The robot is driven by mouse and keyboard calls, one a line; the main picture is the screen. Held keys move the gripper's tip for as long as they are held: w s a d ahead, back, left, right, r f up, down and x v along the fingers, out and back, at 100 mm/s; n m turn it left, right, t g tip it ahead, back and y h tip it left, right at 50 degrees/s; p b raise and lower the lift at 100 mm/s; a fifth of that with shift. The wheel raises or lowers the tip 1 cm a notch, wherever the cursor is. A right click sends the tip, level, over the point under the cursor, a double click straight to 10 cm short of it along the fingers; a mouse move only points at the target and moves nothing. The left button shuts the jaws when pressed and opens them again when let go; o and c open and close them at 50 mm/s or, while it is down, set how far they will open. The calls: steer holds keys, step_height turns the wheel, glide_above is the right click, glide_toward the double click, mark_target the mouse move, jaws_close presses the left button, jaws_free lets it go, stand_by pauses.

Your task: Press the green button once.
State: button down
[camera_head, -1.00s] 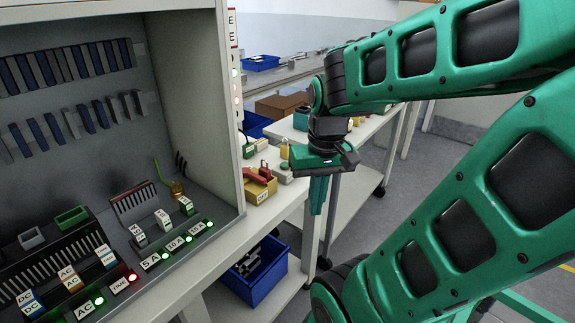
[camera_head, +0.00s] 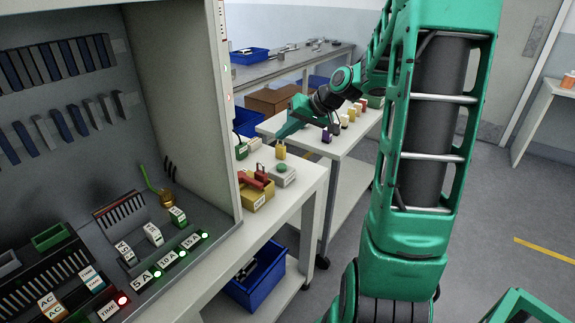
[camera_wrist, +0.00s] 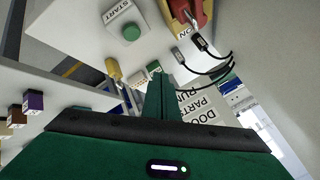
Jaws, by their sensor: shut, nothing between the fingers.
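The green button (camera_head: 282,168) is a round green cap on a small white box at the right end of the near bench, beside the red switch. In the wrist view the green button (camera_wrist: 131,32) sits above the fingers, on a box marked START. My gripper (camera_head: 279,137) is shut and empty. It points down and to the left, above and behind the button in the head view, and apart from it. In the wrist view the closed fingers (camera_wrist: 164,80) lie below and to the right of the button.
A red switch on a yellow box (camera_head: 257,190) is left of the button. A yellow plug-like piece (camera_head: 280,150) stands just behind it, close to my fingertips. The tall grey cabinet (camera_head: 180,80) walls off the left. Several small coloured blocks (camera_head: 350,115) stand on the far bench.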

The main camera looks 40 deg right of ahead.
mark_target(285, 167)
steer(key=shift+w+d+r, duration=0.1)
steer(key=shift+w+d, duration=0.15)
steer(key=shift+w, duration=0.05)
steer(key=shift+f, duration=4.4)
steer(key=shift+f, duration=0.15)
steer(key=shift+s+f, duration=0.1)
steer(key=shift+f, duration=0.15)
